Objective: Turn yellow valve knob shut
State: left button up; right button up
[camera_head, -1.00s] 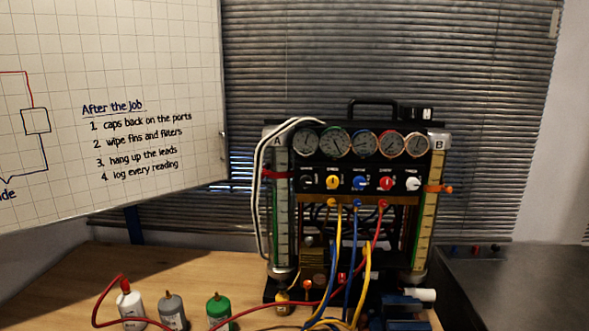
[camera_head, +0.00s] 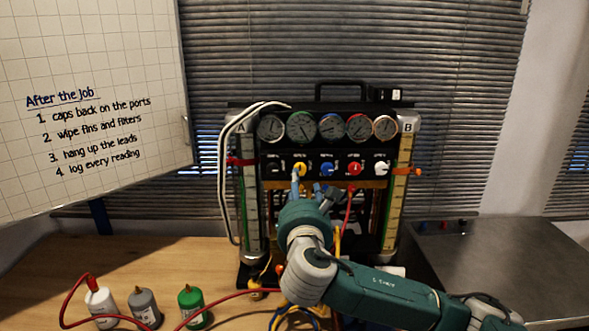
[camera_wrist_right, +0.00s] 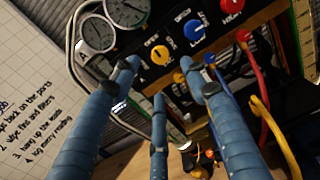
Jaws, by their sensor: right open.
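The yellow valve knob (camera_head: 300,169) is on the rig's black panel, second from the left in the knob row, beside the blue knob (camera_head: 327,169). In the right wrist view the yellow knob (camera_wrist_right: 160,55) shows between and beyond the fingers. My right gripper (camera_head: 312,190) is in front of the panel, just below the yellow and blue knobs. Its blue fingers (camera_wrist_right: 160,85) are spread, with nothing between them, and they appear apart from the yellow knob. My left gripper is not in view.
Gauges (camera_head: 331,127) sit above the knobs. A red knob (camera_head: 355,168) and a white knob (camera_head: 380,168) are to the right. Bottles (camera_head: 191,306) stand on the wooden table at left.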

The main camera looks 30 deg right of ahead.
aim_at(301, 173)
jog(key=p+x, duration=0.2)
jog(key=x, duration=0.7)
jog(key=shift+p, duration=0.3)
jog(key=shift+w+d+f, duration=0.1)
jog(key=shift+w+d, duration=0.1)
jog(key=shift+w, duration=0.3)
grip_shut()
